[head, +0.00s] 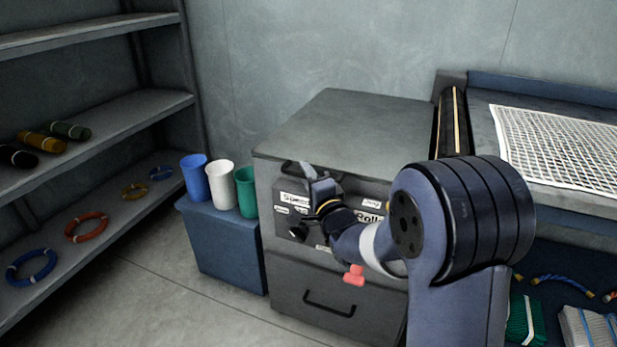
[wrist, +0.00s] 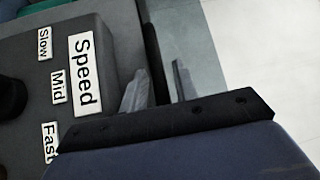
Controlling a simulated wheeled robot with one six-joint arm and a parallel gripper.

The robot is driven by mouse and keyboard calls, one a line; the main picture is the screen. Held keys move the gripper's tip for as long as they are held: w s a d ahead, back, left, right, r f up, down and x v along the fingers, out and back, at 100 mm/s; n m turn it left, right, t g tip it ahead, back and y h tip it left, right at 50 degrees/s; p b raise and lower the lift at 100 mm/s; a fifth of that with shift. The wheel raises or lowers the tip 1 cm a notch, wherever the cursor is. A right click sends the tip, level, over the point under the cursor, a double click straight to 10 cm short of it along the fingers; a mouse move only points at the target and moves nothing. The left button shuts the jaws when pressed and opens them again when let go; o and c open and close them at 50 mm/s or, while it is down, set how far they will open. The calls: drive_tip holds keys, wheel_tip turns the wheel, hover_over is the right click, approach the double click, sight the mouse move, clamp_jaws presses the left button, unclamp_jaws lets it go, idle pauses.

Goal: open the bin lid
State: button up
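No clearly marked bin lid shows. A blue box (head: 222,245) stands on the floor left of the grey cabinet, with cups on its flat top; I cannot tell whether this is the bin or whether that top is a lid. My gripper (head: 305,168) is by the cabinet's front control panel, well to the right of the box.
Blue (head: 195,177), white (head: 221,184) and green (head: 246,192) cups stand on the box. The grey cabinet (head: 340,120) has a handled drawer (head: 330,300) below. A shelf rack (head: 100,125) with rope coils is at left. A netting table (head: 565,150) is at right. Floor at front left is clear.

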clamp_jaws()
idle(0.4)
